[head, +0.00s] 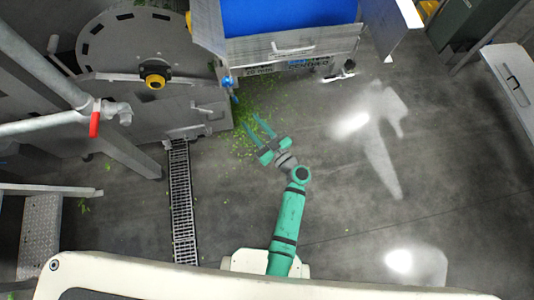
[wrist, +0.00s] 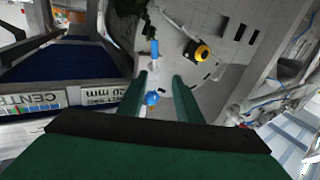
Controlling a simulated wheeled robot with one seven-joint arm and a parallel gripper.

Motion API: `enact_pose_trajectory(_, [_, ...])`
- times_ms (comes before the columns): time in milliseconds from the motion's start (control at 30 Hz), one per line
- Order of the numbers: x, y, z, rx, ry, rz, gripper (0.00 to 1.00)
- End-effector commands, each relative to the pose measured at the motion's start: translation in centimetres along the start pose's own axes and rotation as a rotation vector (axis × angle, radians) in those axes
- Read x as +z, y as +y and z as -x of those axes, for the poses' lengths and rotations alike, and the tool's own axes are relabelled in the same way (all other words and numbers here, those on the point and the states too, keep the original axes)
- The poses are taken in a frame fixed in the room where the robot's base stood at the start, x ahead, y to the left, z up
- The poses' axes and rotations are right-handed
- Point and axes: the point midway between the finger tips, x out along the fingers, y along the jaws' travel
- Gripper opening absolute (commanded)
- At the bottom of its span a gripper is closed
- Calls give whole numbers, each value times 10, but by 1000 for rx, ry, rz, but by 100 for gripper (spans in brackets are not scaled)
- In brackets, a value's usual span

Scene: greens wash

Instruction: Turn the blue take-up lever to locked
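The blue take-up lever (head: 227,82) is at the lower left corner of the machine with the blue belt in the head view. In the wrist view a blue ball (wrist: 152,98) shows between my fingers, and a blue upright piece (wrist: 154,48) lies beyond the fingertips. I cannot tell how these parts join or whether the lever is locked. My gripper (head: 253,120) is open and empty, below and to the right of the lever in the head view. In the wrist view its green fingers (wrist: 160,77) are apart, with no visible contact.
The blue belt (head: 285,15) and its grey frame (head: 293,47) stand above my gripper. A red-handled pipe valve (head: 95,122) is nearby.

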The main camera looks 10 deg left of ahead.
Motion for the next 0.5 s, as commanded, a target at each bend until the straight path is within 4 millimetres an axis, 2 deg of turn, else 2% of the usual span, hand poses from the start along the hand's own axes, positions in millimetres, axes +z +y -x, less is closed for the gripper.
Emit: enact_pose_trajectory(500, [-32,-29,70,175,66,74,32])
